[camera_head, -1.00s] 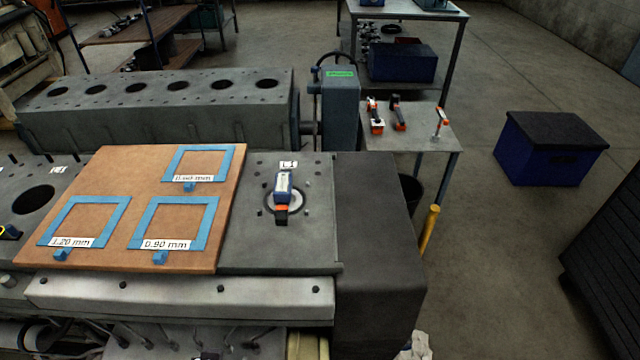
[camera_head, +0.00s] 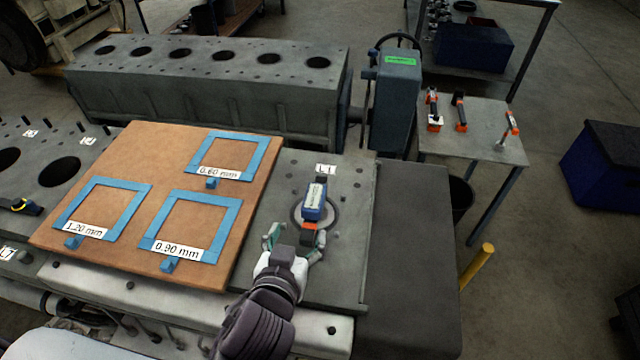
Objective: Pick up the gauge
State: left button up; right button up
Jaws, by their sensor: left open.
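The gauge (camera_head: 314,200) is a small blue device with a pale label face and an orange-and-black end. It sits over the round bore marked L1 on the grey engine block. My left gripper (camera_head: 295,238) is open at the near end of the gauge, its fingers spread to either side of the orange end. I cannot tell whether any finger touches it. My right gripper does not show.
A brown board (camera_head: 120,165) with blue square frames labelled 0.60, 0.90 and 1.20 mm lies left of the gauge. A small side table (camera_head: 480,145) with orange-and-black tools stands at the back right. A dark block (camera_head: 410,250) lies right of the gauge.

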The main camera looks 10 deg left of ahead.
aim_at(312, 201)
pick_arm(q)
jog(key=x, duration=0.3)
jog(key=r+p+x, duration=0.1)
jog(key=x, duration=0.2)
jog(key=shift+w+d+p, duration=0.15)
jog(key=shift+d+p, duration=0.05)
jog(key=shift+p, duration=0.1)
jog(key=shift+x, duration=1.2)
jog(key=shift+w+f, duration=0.15)
jog(key=shift+w, duration=0.1)
jog(key=p+x, duration=0.2)
jog(key=x, duration=0.2)
jog(key=shift+f, duration=0.1)
jog(key=shift+w+d+f, duration=0.1)
jog(key=shift+w+f, duration=0.2)
jog(key=shift+w, duration=0.1)
jog(key=shift+s, duration=0.1)
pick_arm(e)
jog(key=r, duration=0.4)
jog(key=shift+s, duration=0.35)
